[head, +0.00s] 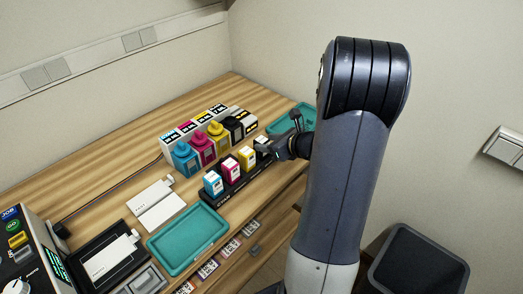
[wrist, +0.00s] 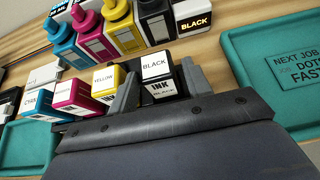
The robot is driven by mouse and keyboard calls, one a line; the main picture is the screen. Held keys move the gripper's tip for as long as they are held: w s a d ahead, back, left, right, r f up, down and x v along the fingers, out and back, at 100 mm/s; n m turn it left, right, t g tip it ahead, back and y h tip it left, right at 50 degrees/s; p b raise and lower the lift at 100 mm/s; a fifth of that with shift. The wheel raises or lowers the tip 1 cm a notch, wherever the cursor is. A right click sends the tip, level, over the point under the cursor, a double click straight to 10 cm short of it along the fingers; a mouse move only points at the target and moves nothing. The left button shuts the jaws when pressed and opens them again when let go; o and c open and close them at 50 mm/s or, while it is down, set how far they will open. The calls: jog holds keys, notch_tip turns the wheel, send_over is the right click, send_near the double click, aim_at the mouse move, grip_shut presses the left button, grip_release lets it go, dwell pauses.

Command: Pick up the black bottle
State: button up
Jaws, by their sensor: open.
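The black bottle (head: 234,130) stands at the right end of the bottle row, beside the yellow bottle (head: 217,133). In the wrist view the black bottle (wrist: 155,22) is cut off by the top edge. My gripper (head: 268,148) is open, low over the front row of small ink cartridges. In the wrist view my gripper (wrist: 160,72) has one finger on each side of the cartridge labelled BLACK (wrist: 157,68), which stands between them. I cannot tell whether the fingers touch it. The black bottle is beyond the fingertips, behind that cartridge.
Cyan (head: 184,158) and magenta (head: 202,148) bottles stand left of the yellow one. A box labelled BLACK (wrist: 192,17) is right of the black bottle. Yellow (head: 246,157), magenta (head: 231,170) and cyan (head: 213,184) cartridges stand in front. Teal trays (head: 188,240) lie on both sides.

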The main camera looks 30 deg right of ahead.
aim_at(258, 142)
jog(key=x, duration=0.5)
jog(key=shift+s+a, duration=0.1)
jog(key=shift+a, duration=0.05)
jog(key=shift+r, duration=0.1)
jog(key=shift+c, duration=0.6)
jog(key=c, duration=0.7)
